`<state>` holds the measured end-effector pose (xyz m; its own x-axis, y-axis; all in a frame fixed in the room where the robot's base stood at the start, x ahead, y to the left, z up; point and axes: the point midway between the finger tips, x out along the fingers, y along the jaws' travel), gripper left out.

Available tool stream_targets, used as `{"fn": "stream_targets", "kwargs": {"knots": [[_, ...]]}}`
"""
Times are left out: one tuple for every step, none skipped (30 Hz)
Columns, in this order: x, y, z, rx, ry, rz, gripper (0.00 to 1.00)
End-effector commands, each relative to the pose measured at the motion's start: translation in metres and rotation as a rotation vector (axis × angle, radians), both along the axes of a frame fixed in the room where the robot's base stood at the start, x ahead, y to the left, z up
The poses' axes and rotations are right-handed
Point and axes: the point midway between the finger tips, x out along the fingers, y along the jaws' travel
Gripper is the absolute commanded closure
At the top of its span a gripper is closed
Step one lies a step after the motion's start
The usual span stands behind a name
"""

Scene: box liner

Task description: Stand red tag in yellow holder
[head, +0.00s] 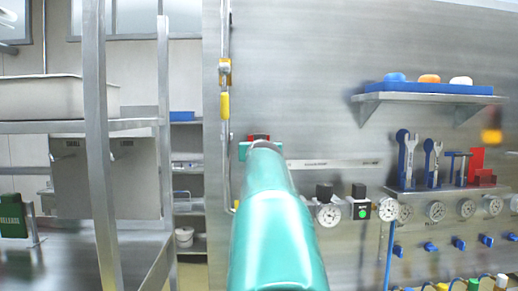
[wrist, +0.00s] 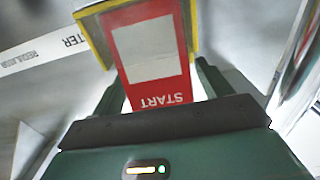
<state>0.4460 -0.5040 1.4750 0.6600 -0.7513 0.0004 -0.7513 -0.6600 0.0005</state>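The red tag (wrist: 155,65) has a pale panel and the word START, upside down in the wrist view. Its far end sits within the yellow holder (wrist: 98,45), whose edges show around the tag's top and sides. My gripper (wrist: 160,80) has one green finger at each side of the tag, very close to its edges. I cannot tell whether the fingers press on the tag. In the head view, the red tag (head: 259,137) shows just beyond the end of my arm, and my gripper (head: 259,148) is mostly hidden behind the arm.
A white label strip (wrist: 45,52) runs left of the holder on a grey metal panel. In the head view, a shelf (head: 425,97), wrenches (head: 405,155) and gauges (head: 387,209) are to the right. A vertical pipe (head: 225,160) and metal rack (head: 97,150) stand to the left.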

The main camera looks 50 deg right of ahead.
Motion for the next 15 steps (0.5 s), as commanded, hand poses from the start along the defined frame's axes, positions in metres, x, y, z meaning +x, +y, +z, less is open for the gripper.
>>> {"fn": "stream_targets", "kwargs": {"knots": [[-0.0002,0.0001,0.0000,0.000,0.000,0.000,0.23],[-0.0003,0.0001,0.0001,0.000,0.000,0.000,0.23],[-0.0006,0.0000,0.0001,0.000,0.000,0.000,0.23],[-0.0007,0.0000,0.0001,0.000,0.000,0.001,0.23],[-0.0008,0.0000,0.0001,0.000,0.000,0.001,0.23],[-0.0011,0.0000,-0.0001,0.000,0.000,0.001,0.23],[-0.0011,-0.0001,-0.0003,0.000,0.000,0.001,0.23],[-0.0013,-0.0001,-0.0008,0.001,-0.001,0.001,0.23],[-0.0015,-0.0001,-0.0019,0.001,0.000,0.001,0.23],[-0.0016,-0.0001,-0.0031,0.001,0.000,0.001,0.23],[-0.0024,0.0006,-0.0032,0.001,0.000,0.001,0.23],[-0.0039,0.0020,-0.0027,0.001,0.001,0.001,0.23],[-0.0055,0.0030,-0.0024,0.000,0.000,0.001,0.23],[-0.0069,0.0043,-0.0021,0.000,0.000,0.001,0.23],[-0.0085,0.0063,-0.0020,-0.001,0.001,0.001,0.23]]}}
